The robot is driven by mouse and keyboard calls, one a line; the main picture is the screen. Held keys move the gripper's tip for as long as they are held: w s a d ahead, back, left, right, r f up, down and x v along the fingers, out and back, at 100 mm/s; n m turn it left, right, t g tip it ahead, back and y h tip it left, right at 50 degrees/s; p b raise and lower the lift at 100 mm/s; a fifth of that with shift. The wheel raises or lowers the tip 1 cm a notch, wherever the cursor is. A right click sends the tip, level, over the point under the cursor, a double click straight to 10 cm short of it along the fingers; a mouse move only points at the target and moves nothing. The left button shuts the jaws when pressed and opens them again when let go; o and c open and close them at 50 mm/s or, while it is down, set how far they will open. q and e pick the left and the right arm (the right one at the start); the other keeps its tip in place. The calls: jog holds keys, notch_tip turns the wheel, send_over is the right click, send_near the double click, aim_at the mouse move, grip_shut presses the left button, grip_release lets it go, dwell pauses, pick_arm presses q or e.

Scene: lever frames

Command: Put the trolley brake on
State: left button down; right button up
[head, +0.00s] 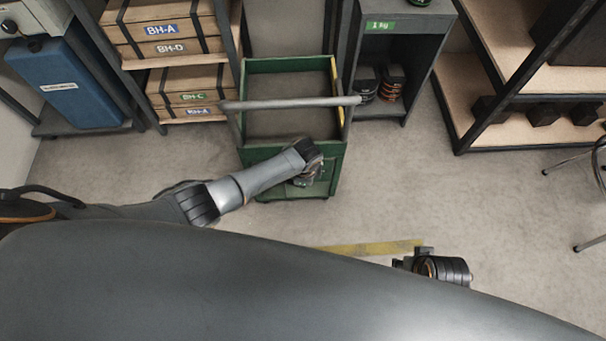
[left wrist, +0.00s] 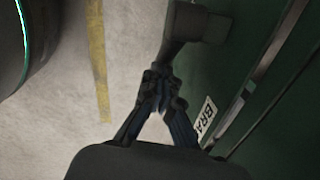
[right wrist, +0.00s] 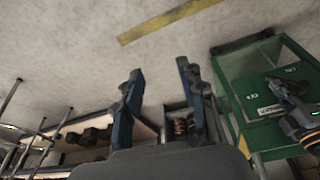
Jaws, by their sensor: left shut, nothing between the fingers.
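The green trolley (head: 292,160) stands in the middle of the head view with a grey push bar (head: 290,103) across it. It also shows at the right of the right wrist view (right wrist: 240,95). My left gripper (head: 312,172) is at its front panel and hides part of it. In the left wrist view my left gripper (left wrist: 160,80) is shut and empty, its tips at the lower end of a dark lever (left wrist: 178,38); I cannot tell whether they touch. A label reading "BRA" (left wrist: 206,116), partly cut off, is beside it. My right gripper (right wrist: 160,70) is open and empty, away from the trolley.
Shelves with wooden crates (head: 185,92) and a blue case (head: 65,82) stand at the left. A grey cabinet (head: 405,60) and a shelf rack (head: 540,80) stand at the right. A yellow floor stripe (head: 370,248) lies in front of the trolley, with clear floor around it.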

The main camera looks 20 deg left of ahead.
pick_arm(q)
jog(key=f+y+b, duration=0.1)
jog(key=f+g+y, duration=0.1)
jog(key=y, duration=0.1)
jog(key=shift+s+a+f+b, duration=0.15)
jog(key=shift+a+b, duration=0.2)
jog(key=shift+a, duration=0.05)
jog(key=shift+s+a+f, duration=0.1)
jog(key=shift+a+f, duration=0.15)
jog(key=shift+f, duration=0.1)
pick_arm(e)
jog(key=w+v, duration=0.1)
jog(key=v, duration=0.7)
jog(key=shift+r, duration=0.35)
jog(key=shift+s+r+t, duration=0.1)
jog(key=shift+r+t, duration=0.05)
jog(key=shift+t, duration=0.15)
pick_arm(q)
jog(key=shift+d, duration=0.1)
pick_arm(e)
jog(key=shift+d, duration=0.1)
